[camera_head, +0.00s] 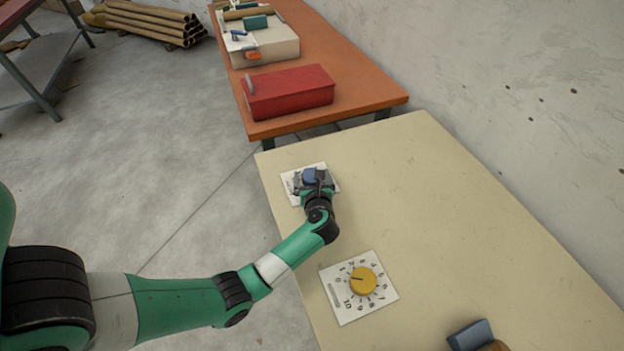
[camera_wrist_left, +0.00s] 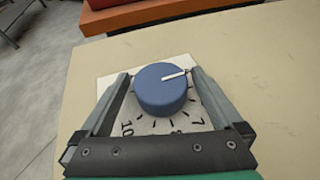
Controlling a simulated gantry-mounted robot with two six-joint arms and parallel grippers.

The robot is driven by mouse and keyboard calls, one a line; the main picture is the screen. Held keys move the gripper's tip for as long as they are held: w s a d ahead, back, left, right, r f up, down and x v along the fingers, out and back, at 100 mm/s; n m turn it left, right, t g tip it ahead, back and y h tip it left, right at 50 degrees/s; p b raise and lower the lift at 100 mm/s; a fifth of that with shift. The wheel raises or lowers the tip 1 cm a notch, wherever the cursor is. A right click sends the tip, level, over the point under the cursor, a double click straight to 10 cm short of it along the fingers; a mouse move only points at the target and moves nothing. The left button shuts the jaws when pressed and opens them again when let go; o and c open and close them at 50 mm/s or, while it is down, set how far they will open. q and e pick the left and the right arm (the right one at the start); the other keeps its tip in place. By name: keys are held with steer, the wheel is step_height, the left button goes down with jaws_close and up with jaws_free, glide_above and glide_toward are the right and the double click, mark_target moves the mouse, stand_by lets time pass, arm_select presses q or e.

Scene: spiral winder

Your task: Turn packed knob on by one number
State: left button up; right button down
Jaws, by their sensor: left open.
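A blue knob (camera_head: 310,175) with a white pointer line sits on a white numbered plate (camera_head: 290,186) at the far end of the cream table. My left gripper (camera_head: 318,180) is over it. In the left wrist view the blue knob (camera_wrist_left: 162,88) lies between the two open fingers (camera_wrist_left: 163,90), and its pointer aims to the right and slightly up. Numbers such as 10, 8 and 7 show on the plate below the knob; the numbers at its far side are hidden. A yellow knob (camera_head: 363,281) with a dark pointer sits on a second numbered plate (camera_head: 343,311) nearer me.
The cream table (camera_head: 460,230) is mostly clear. A blue and brown object (camera_head: 472,336) lies at its near edge. Beyond stands an orange table (camera_head: 330,50) with a red box (camera_head: 290,92) and a pale box (camera_head: 265,45). A wall runs along the right.

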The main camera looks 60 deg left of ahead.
arm_select(q)
steer(key=c, duration=1.3)
steer(key=m+t+h+p, duration=0.1)
steer(key=p, duration=0.2)
steer(key=m+t+h+p, duration=0.1)
steer(key=m+t+p, duration=0.1)
steer(key=p, duration=0.2)
steer(key=m+t+h+p, duration=0.1)
steer(key=m+t+p, duration=0.1)
steer(key=p, duration=0.2)
steer(key=shift+r, duration=0.3)
steer(key=shift+f+m+t+h+p, duration=0.15)
steer(key=shift+m+t+h+p, duration=0.15)
steer(key=shift+m+h+p, duration=0.15)
steer(key=shift+f, duration=0.1)
steer(key=o, duration=1.3)
